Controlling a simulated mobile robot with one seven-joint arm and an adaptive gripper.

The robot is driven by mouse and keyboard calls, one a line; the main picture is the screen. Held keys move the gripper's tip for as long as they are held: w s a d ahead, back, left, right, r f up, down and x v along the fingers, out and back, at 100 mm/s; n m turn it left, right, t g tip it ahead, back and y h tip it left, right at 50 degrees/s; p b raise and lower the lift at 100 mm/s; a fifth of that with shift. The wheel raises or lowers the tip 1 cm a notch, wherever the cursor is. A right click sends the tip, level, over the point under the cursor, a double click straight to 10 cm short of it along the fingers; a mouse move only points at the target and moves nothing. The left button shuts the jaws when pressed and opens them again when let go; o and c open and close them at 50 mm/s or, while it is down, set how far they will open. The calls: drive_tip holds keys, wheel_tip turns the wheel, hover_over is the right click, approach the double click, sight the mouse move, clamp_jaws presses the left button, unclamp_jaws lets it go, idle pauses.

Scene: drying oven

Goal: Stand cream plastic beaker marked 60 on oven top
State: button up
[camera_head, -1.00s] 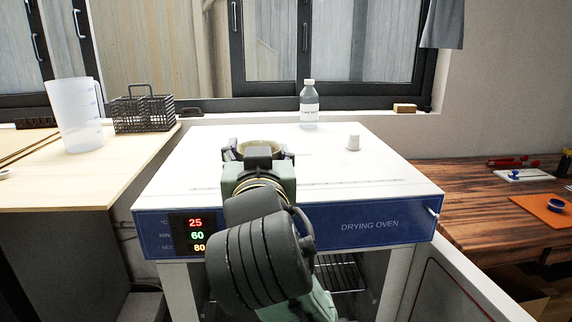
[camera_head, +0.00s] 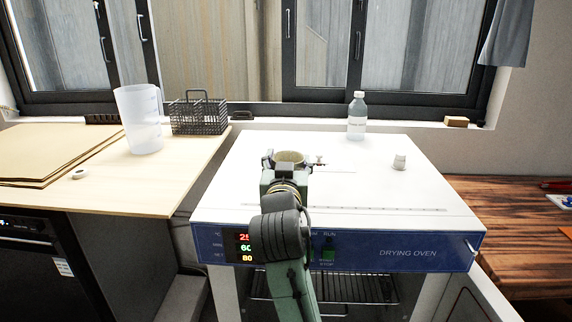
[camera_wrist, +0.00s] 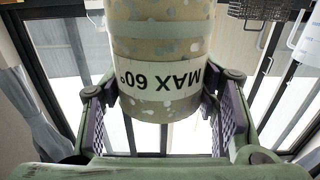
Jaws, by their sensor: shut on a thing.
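The cream beaker (camera_wrist: 160,70) fills the middle of the wrist view, with the upside-down print "MAX 60°" and pale blotches on its side. In the head view its round rim (camera_head: 290,157) shows between the fingers. My gripper (camera_head: 289,163) is shut on the beaker, with a purple pad on each side of it. The gripper is over the white oven top (camera_head: 330,190), left of its middle. The beaker's base is hidden behind my gripper in the head view, so I cannot tell whether it touches the top.
A clear jug (camera_head: 141,122) and a black wire basket (camera_head: 199,115) are on the left bench. The oven top's front and right are clear.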

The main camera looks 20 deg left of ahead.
drive_tip(key=shift+w+a, duration=0.5)
drive_tip(key=shift+w, duration=0.3)
drive_tip(key=shift+f+p, duration=0.4)
drive_tip(key=shift+f, duration=1.4)
drive_tip(key=shift+f, duration=0.1)
drive_tip(key=shift+f, duration=0.15)
drive_tip(key=o, duration=1)
